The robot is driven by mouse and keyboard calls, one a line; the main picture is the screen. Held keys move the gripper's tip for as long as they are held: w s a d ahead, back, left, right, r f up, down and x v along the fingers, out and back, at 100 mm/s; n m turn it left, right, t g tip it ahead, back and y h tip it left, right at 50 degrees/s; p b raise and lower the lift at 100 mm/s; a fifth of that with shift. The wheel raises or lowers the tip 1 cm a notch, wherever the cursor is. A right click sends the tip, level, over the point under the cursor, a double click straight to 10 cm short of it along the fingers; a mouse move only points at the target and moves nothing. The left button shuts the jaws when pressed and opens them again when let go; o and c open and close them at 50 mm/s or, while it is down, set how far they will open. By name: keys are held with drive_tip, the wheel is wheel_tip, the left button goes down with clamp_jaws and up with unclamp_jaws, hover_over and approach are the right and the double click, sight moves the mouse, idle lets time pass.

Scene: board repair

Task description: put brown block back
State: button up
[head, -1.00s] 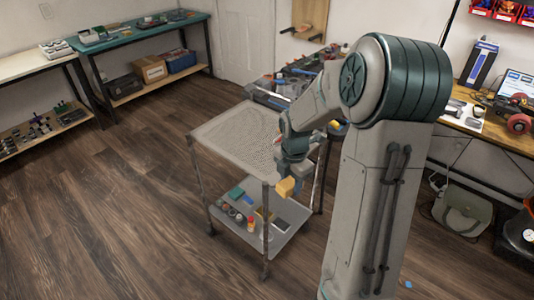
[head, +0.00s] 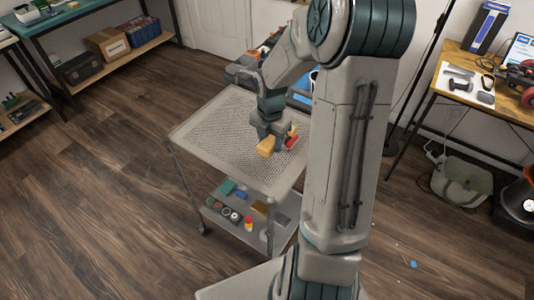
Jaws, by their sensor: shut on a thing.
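My gripper (head: 270,133) points down just above the perforated top of the grey cart (head: 205,130), towards its right side. A yellow-brown block (head: 266,147) shows at the fingertips, and the gripper is shut on it. I take it for the brown block, though it looks more ochre than brown. The fingers are small and partly hidden. The block's underside is hard to see, so I cannot tell whether it touches the cart top. A small red and yellow thing (head: 292,138) shows just right of the gripper, partly hidden by it.
The cart's lower shelf (head: 230,222) holds a teal box (head: 227,187), a red-and-yellow bottle (head: 248,223) and several small parts. A cluttered bench stands behind the cart. A wooden desk (head: 470,80) is at right. The left and centre of the cart top are bare.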

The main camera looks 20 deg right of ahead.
sight(270, 163)
wheel_tip(270, 163, down, 7)
drive_tip(key=shift+b, duration=0.4)
drive_tip(key=shift+r, duration=0.1)
drive_tip(key=o, duration=0.9)
drive_tip(key=shift+o, duration=0.2)
